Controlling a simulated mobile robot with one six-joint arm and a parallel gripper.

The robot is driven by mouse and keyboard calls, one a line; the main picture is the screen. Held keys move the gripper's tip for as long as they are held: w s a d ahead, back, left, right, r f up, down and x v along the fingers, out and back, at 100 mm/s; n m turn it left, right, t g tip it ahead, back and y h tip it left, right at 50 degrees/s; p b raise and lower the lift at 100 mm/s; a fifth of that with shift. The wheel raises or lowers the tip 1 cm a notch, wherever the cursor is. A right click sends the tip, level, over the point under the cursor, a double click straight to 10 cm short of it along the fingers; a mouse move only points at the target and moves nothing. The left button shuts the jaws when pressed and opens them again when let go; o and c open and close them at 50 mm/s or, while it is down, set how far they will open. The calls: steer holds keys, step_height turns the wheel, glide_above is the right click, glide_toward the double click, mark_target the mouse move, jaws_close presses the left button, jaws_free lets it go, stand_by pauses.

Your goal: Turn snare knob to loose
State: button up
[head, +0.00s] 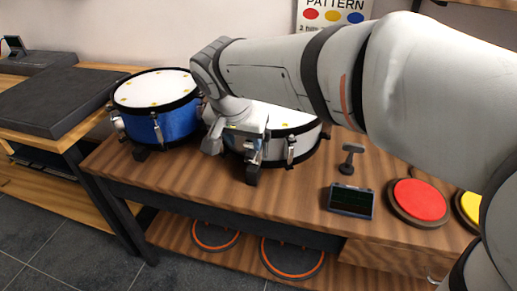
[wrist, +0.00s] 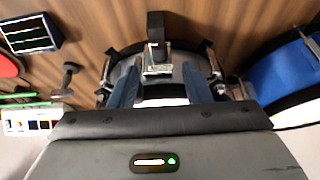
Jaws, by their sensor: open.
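The silver-white drum (head: 300,122) stands on the wooden table, partly hidden behind my arm. At its front is a metallic fitting (head: 252,153), apparently the snare knob, above a black block (head: 253,175). In the wrist view the metallic fitting (wrist: 158,60) sits centrally, beyond and between my two bluish fingers. My gripper (wrist: 160,82) is open, with a finger on each side of the fitting's line. I cannot tell whether the fingers touch it. In the head view my gripper is largely hidden by my wrist, close to the drum's front.
A blue drum (head: 176,123) stands to the left of the silver one. To the right are a small screen (head: 351,201), a dark stand (head: 349,158), a red pad (head: 418,200) and a yellow pad (head: 470,208). Orange-ringed round items lie on the lower shelf (head: 230,256).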

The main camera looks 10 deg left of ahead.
mark_target(249, 155)
steer(key=b+x, duration=0.1)
steer(key=x, duration=0.6)
steer(key=shift+b, duration=0.4)
steer(key=shift+c, duration=0.4)
